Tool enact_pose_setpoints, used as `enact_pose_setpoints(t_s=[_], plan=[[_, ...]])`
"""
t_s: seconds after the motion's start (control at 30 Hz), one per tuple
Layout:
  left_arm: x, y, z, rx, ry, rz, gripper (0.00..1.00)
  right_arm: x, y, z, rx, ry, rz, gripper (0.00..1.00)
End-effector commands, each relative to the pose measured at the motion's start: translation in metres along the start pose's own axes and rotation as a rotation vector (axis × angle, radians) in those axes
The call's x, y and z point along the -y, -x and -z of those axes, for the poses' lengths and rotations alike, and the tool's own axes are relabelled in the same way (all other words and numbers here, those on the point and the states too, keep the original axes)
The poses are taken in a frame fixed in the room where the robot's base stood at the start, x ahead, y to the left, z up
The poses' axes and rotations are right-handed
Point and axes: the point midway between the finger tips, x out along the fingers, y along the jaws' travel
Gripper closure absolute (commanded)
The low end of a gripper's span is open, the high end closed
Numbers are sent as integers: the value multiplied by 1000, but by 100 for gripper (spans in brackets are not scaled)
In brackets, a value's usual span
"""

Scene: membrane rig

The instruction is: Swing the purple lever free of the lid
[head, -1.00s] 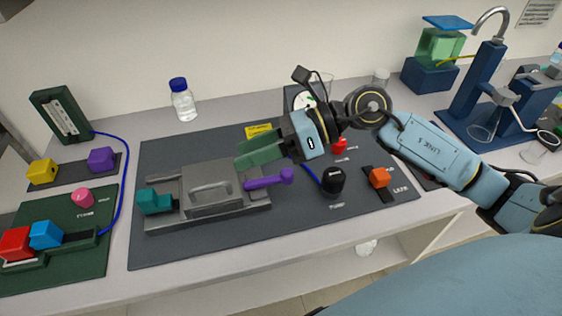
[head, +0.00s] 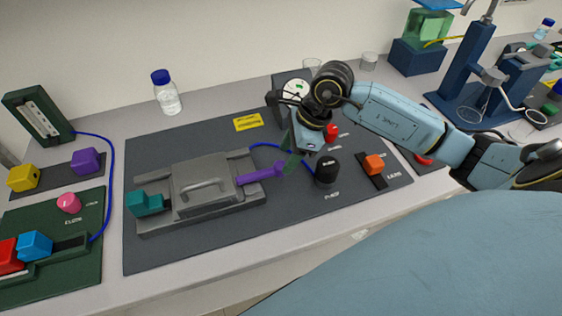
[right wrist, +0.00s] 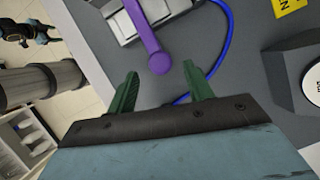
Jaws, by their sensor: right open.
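The purple lever (head: 260,174) sits at the right side of the grey rig. Its inner end lies against the right edge of the grey lid (head: 212,168), and its round knob sticks out to the right. My right gripper (head: 288,162) points down at the knob with its green fingers. In the right wrist view the fingers (right wrist: 161,72) are apart, and the purple knob (right wrist: 159,62) lies at the gap between the tips. I cannot tell whether they touch it. A teal block (head: 144,203) sits at the rig's left. My left gripper is not in view.
A black knob (head: 326,170), an orange block (head: 373,164) and a red knob (head: 331,132) stand to the right of the lever. A blue tube (head: 265,145) runs behind it, near a dial gauge (head: 295,88). The dark mat is clear in front of the rig.

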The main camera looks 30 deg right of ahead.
Motion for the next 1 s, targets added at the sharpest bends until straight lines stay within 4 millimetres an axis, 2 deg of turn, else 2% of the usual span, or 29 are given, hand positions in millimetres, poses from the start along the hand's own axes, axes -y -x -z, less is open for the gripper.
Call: enact_pose_setpoints(t_s=[0.1,0.3,0.67,1.0], plan=[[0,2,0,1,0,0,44,-1,-21,0,1,-1,-3,48],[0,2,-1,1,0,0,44,0,-41,0,2,-1,0,48],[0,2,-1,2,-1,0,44,0,-45,0,1,1,1,50],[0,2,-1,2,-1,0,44,0,-44,0,1,1,1,94]])
